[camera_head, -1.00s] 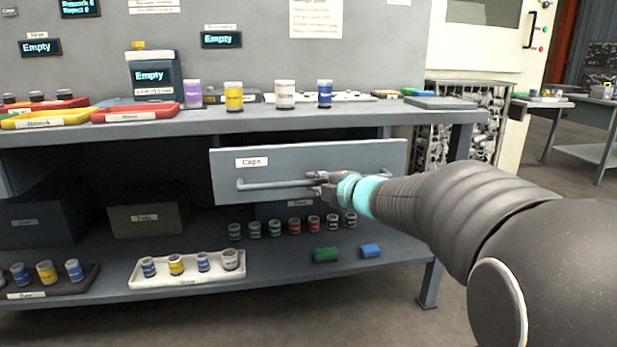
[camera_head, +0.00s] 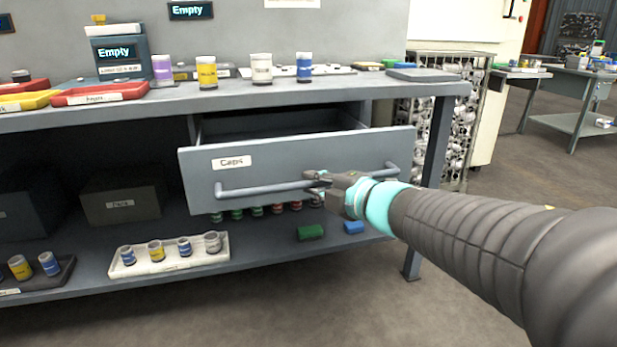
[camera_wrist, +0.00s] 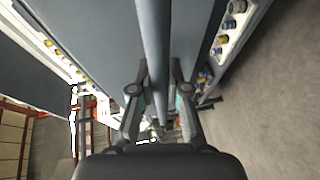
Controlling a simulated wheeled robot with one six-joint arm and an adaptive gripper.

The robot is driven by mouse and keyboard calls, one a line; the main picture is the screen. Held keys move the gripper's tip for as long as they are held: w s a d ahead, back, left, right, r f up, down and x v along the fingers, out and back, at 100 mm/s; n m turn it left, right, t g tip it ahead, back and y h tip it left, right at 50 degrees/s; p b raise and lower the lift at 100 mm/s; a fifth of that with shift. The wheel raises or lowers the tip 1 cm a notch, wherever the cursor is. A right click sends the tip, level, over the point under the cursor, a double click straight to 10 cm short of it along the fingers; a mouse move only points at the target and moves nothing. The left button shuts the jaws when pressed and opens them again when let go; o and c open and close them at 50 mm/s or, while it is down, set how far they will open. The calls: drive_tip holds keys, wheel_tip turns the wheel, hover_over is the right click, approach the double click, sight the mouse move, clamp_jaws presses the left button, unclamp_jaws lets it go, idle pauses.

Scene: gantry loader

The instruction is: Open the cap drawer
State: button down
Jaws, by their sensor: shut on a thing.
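The cap drawer (camera_head: 290,165) is a grey drawer labelled "Caps" under the bench top. It stands partly out of the bench, with a dark opening showing behind its front. Its bar handle (camera_head: 255,189) runs across the front. My gripper (camera_head: 318,183) is shut on the handle, right of its middle. In the wrist view the handle bar (camera_wrist: 154,60) runs between the two fingers of my gripper (camera_wrist: 159,75). The drawer's contents are hidden from this angle.
The bench top (camera_head: 230,100) holds several jars and coloured trays. On the lower shelf (camera_head: 240,255) are a white tray (camera_head: 168,264) of jars, a green block (camera_head: 310,232) and a blue block (camera_head: 353,227). The floor (camera_head: 380,310) in front is clear.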

drive_tip(key=c, duration=1.2)
unclamp_jaws()
drive_tip(key=shift+s+a, duration=0.2)
drive_tip(key=shift+a, duration=0.2)
drive_tip(key=shift+o, duration=0.3)
drive_tip(key=shift+w+d, duration=0.1)
drive_tip(key=shift+d, duration=0.25)
drive_tip(key=v, duration=1.2)
